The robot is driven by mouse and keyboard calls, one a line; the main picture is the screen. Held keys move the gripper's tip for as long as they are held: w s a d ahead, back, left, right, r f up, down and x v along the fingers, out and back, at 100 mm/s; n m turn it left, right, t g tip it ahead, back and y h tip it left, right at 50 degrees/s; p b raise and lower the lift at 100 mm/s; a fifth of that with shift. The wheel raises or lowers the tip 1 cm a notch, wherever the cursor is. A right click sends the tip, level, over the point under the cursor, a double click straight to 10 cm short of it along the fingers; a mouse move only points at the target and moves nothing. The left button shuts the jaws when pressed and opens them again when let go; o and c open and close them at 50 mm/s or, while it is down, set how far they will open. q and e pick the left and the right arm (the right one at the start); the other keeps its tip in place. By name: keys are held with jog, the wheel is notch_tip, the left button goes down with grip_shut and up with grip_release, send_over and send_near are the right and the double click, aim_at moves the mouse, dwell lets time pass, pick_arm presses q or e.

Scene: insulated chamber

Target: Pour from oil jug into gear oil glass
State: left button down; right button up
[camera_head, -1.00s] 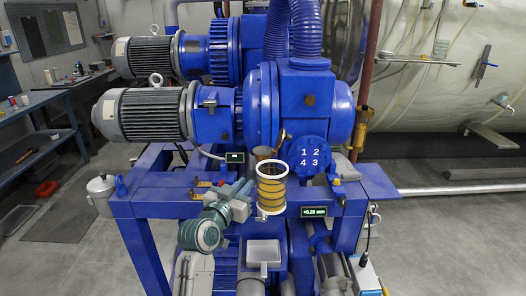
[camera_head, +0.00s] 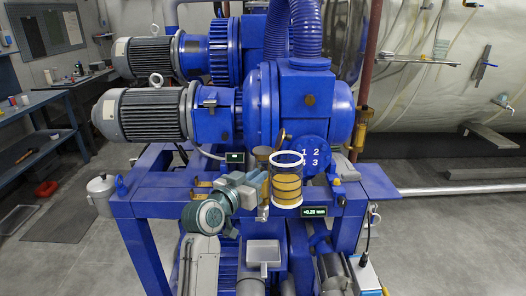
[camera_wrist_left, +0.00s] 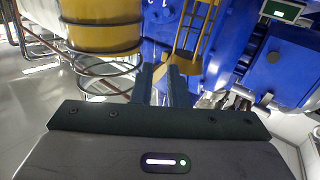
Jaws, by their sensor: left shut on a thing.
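The oil jug (camera_head: 286,186) is a clear cylinder with a white rim, amber oil and dark bands, and looks about upright in front of the blue machine. My left gripper (camera_head: 262,192) is shut at the jug's left side, apparently on its handle. In the left wrist view the jug (camera_wrist_left: 100,38) is at upper left and the gripper fingers (camera_wrist_left: 165,82) are closed on a small tan piece. A brass cup (camera_head: 263,153), perhaps the top of the gear oil glass, stands just left of and behind the jug's rim. The gripper and jug hide what is below it.
A round blue cover with digits (camera_head: 318,154) is right behind the jug. A small display (camera_head: 314,211) is below right, another (camera_head: 235,157) at left. A metal can (camera_head: 101,190) is at far left.

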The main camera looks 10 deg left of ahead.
pick_arm(q)
jog(key=shift+w+a+r, duration=0.1)
jog(key=shift+w, duration=0.05)
jog(key=shift+w+r+n, duration=0.1)
jog(key=shift+r+n, duration=0.25)
jog(key=shift+n, duration=0.05)
notch_tip(320, 180, up, 8)
jog(key=w+a+n+g, duration=0.1)
jog(key=w+n+g, duration=0.1)
jog(key=n+g, duration=0.1)
jog(key=shift+a+n, duration=0.3)
jog(key=shift+n, duration=0.3)
jog(key=shift+r+n+g, duration=0.2)
jog(key=shift+n+g, duration=0.1)
jog(key=shift+n, duration=0.2)
dwell(0.9)
jog(key=shift+s+d+f+n+g+h, duration=0.1)
jog(key=shift+s+f+n+g+h, duration=0.1)
jog(key=shift+f+n+g, duration=0.25)
jog(key=shift+s+d+f+n+g+h, duration=0.1)
jog(key=shift+f+n+g+h, duration=0.1)
jog(key=shift+f+n+g, duration=0.25)
dwell(3.9)
